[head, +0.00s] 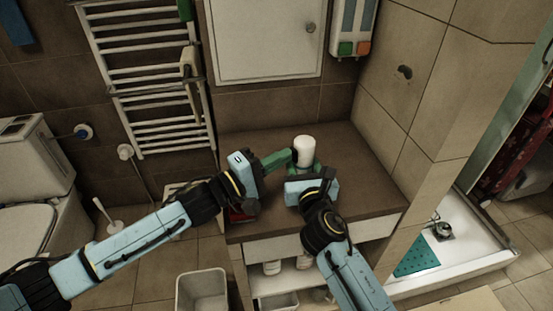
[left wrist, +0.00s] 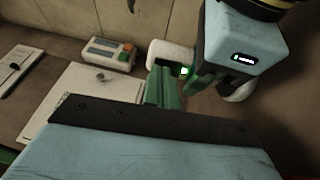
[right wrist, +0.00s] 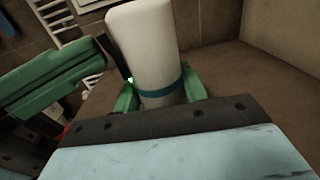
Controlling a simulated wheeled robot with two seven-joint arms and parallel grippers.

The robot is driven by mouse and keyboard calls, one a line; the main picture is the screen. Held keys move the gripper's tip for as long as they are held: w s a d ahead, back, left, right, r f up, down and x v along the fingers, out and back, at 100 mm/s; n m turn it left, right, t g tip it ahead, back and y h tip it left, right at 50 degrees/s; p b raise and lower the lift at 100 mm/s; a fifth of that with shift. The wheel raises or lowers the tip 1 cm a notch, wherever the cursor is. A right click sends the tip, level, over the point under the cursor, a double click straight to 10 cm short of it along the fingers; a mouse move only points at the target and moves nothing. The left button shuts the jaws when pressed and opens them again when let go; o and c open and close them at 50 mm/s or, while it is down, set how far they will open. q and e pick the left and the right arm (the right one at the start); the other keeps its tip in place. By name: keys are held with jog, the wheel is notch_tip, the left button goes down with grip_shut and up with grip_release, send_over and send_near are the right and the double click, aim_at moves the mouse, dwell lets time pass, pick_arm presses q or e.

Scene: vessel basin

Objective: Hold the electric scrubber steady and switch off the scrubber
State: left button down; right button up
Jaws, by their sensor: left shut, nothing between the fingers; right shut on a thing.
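The electric scrubber (head: 304,146) has a white cylindrical body with a teal band, above the brown counter. It fills the middle of the right wrist view (right wrist: 146,45). My right gripper (head: 303,170) is shut on it, with green fingers on both sides of the body. My left gripper (head: 291,155) is shut and empty, its green fingertips close beside the scrubber. A small lit green spot (right wrist: 130,80) shows on the scrubber by the left fingertips. I cannot tell whether the fingertips touch it. The scrubber's lower end is hidden in the head view.
The brown counter (head: 365,178) has free room to the right. A red item (head: 238,215) lies partly under my left arm. A towel rail (head: 150,85) stands behind left. A wall dispenser (head: 353,28) hangs at the back. A bin (head: 202,290) stands in front below.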

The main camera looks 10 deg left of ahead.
pick_arm(q)
jog(key=shift+w+d+r, duration=0.4)
jog(key=shift+r, duration=0.15)
pick_arm(e)
jog(key=shift+s+a, duration=0.1)
jog(key=shift+a, duration=0.1)
pick_arm(q)
jog(key=shift+s, duration=0.1)
pick_arm(e)
jog(key=shift+f, duration=0.1)
pick_arm(q)
jog(key=r+v, duration=0.3)
jog(key=v, duration=1)
jog(key=shift+s+a, duration=0.25)
jog(key=shift+a, duration=0.3)
pick_arm(e)
jog(key=shift+d, duration=0.2)
jog(key=o, duration=1.2)
jog(key=shift+o, duration=0.2)
